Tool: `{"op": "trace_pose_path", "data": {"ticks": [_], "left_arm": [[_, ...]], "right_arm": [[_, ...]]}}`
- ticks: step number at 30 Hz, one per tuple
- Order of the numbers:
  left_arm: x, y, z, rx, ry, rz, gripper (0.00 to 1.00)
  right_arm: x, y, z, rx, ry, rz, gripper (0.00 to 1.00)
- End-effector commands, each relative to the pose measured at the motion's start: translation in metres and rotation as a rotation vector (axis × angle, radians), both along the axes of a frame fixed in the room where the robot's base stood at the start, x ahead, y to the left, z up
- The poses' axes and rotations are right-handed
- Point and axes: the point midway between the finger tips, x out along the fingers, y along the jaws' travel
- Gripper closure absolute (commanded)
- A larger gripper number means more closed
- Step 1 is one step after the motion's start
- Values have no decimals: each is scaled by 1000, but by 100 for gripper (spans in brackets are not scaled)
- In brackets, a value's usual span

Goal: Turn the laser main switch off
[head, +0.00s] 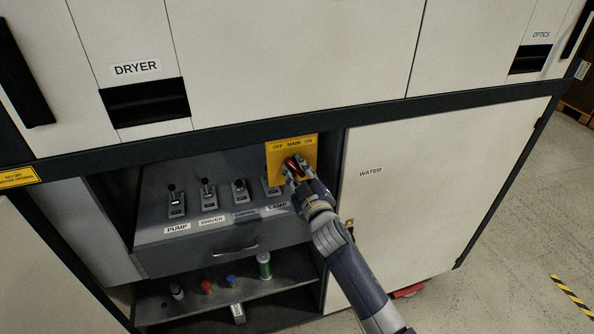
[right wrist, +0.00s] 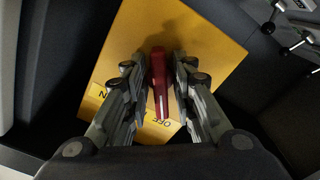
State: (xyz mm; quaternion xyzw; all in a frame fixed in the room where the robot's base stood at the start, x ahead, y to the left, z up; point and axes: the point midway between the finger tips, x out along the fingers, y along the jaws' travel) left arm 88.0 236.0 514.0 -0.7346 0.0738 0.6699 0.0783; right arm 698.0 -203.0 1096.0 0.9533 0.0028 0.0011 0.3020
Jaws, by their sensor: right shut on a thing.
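The main switch is a red handle (right wrist: 158,84) on a yellow plate (head: 309,147) marked OFF, MAIN and ON, at the right end of the open bay in the head view. My right gripper (head: 295,168) is at the plate, its fingers on both sides of the red handle. In the right wrist view my right gripper (right wrist: 160,90) is shut on the handle, which lies along the fingers with its near end by the word OFF. My left gripper is not in view.
Left of the plate, several lever switches (head: 208,191) stand on a sloped panel labelled PUMP, DRIVER and LAMP. Below are a drawer handle (head: 236,249) and a shelf with a green bottle (head: 264,266) and small knobs. The white WATER door (head: 430,200) is right.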

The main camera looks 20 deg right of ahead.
Motion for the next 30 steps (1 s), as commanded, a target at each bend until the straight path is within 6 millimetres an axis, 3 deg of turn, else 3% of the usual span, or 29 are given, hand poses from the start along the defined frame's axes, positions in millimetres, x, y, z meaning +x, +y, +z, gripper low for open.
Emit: {"op": "trace_pose_path", "data": {"ticks": [12,28,29,30], "left_arm": [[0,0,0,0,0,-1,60],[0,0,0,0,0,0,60],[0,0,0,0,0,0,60],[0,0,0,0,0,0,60]], "right_arm": [[0,-1,0,-169,1,0,100],[0,-1,0,-190,1,0,100],[0,-1,0,-190,1,0,69],[0,-1,0,-189,1,0,68]]}}
